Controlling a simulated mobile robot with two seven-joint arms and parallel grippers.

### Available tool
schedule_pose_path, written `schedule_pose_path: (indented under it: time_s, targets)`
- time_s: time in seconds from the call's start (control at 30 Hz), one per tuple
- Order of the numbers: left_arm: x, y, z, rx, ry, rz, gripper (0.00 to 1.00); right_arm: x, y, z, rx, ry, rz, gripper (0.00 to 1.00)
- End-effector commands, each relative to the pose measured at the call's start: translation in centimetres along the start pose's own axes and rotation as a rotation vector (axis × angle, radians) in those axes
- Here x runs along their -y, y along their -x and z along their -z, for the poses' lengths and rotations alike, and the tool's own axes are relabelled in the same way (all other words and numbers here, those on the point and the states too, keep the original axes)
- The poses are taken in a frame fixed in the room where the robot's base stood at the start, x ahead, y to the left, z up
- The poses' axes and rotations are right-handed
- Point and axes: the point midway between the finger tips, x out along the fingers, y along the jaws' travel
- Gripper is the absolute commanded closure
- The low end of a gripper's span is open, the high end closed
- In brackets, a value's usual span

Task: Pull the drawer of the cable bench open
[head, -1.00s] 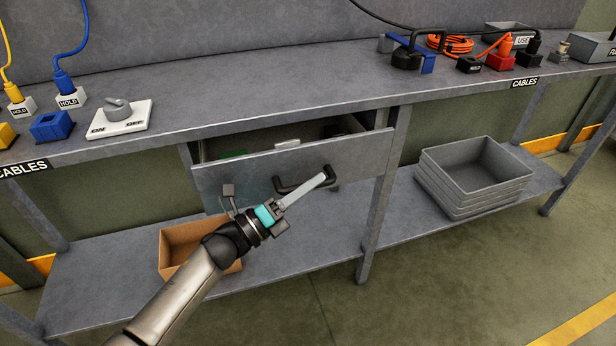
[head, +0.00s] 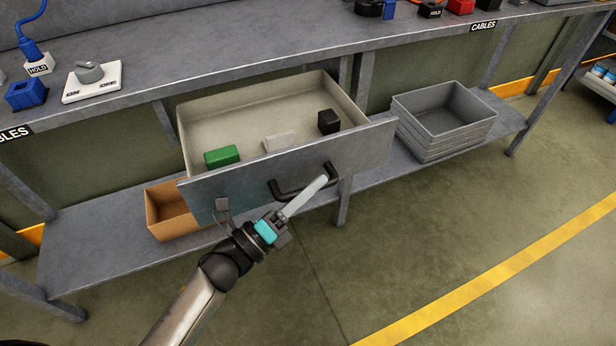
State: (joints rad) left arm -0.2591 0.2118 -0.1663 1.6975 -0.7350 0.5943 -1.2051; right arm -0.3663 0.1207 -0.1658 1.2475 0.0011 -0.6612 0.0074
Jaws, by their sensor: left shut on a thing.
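The drawer (head: 250,190) of the cable bench (head: 300,50) stands well out from under the bench top, and its pale inside is in plain view. It holds a green block (head: 222,156), a white block (head: 279,142) and a black block (head: 329,121). A black bar handle (head: 290,193) is on its grey front. My left gripper (head: 303,198) is at the handle, shut on it; its finger crosses in front and hides part of the bar. My right gripper is not in view.
An orange-brown open box (head: 170,212) sits on the lower shelf (head: 95,265) behind the drawer's left side. Stacked grey trays (head: 445,120) stand on the shelf at the right. A switch plate (head: 92,82) lies on the bench top. The floor (head: 430,230) in front is clear.

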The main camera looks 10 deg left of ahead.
Motion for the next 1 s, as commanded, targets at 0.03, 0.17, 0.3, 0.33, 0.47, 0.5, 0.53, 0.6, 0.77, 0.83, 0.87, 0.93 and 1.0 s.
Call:
schedule_pose_path:
  time_s: [0.03,0.17,0.3,0.33,0.47,0.5,0.53,0.6,0.77,0.83,0.87,0.93,1.0]
  targets:
    - [-0.02,0.05,0.06,-0.001,-0.001,-0.001,1.00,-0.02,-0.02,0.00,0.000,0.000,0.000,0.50]
    - [-0.04,0.05,0.06,-0.001,-0.001,-0.001,1.00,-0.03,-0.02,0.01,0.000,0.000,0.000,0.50]
    - [-0.05,0.05,0.05,-0.001,-0.001,-0.001,0.78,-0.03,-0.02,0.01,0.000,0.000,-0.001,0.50]
    - [-0.05,0.04,0.05,-0.001,-0.001,-0.001,0.75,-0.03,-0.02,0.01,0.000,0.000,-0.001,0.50]
    - [-0.04,0.03,0.03,-0.001,0.000,-0.001,0.60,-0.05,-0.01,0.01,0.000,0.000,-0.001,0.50]
    - [-0.04,0.03,0.03,-0.001,0.000,-0.001,0.55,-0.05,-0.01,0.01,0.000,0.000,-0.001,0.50]
    - [-0.04,0.02,0.03,-0.001,0.000,-0.001,0.52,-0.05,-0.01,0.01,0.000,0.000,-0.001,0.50]
    - [-0.03,0.02,0.02,-0.001,0.000,0.000,0.51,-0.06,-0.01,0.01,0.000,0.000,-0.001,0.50]
    - [-0.02,0.01,0.00,-0.001,0.000,0.000,0.51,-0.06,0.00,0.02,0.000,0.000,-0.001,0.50]
    - [-0.02,0.00,0.00,-0.001,0.000,0.000,0.51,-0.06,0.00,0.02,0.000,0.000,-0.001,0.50]
    - [-0.02,0.00,0.00,-0.001,0.000,0.000,0.51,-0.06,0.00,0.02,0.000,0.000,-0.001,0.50]
    - [-0.02,0.03,0.00,-0.001,0.000,0.000,0.51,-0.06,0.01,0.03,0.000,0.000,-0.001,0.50]
    - [-0.04,0.25,0.00,-0.001,0.000,-0.001,0.51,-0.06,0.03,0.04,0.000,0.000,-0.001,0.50]
